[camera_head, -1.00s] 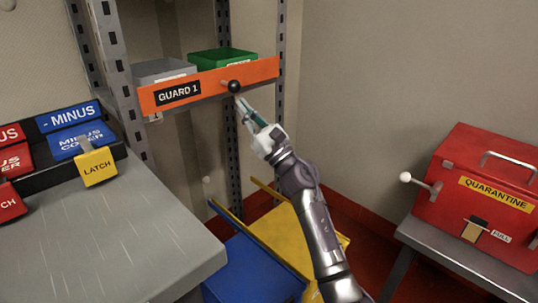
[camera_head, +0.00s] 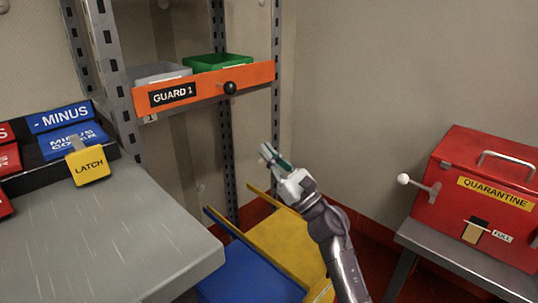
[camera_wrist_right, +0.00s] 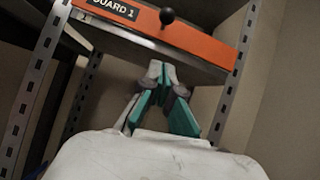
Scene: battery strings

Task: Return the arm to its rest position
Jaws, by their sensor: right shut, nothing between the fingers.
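My right gripper (camera_head: 268,154) is shut and empty, in open space below and to the right of the black knob on the orange guard. In the right wrist view its fingers (camera_wrist_right: 159,68) meet at the tips below the guard bar. The orange GUARD 1 bar (camera_head: 255,75) lies across the front of the shelf, with its black knob (camera_head: 230,88) near the middle. The gripper is apart from both. My left gripper is not in view.
A grey bench (camera_head: 110,235) stands at left with a yellow LATCH tag (camera_head: 87,164) and blue MINUS cover. Blue (camera_head: 245,275) and yellow (camera_head: 290,245) bins lie low behind my right arm. A red QUARANTINE box (camera_head: 480,185) stands at right. Green (camera_head: 215,62) and grey bins sit behind the guard.

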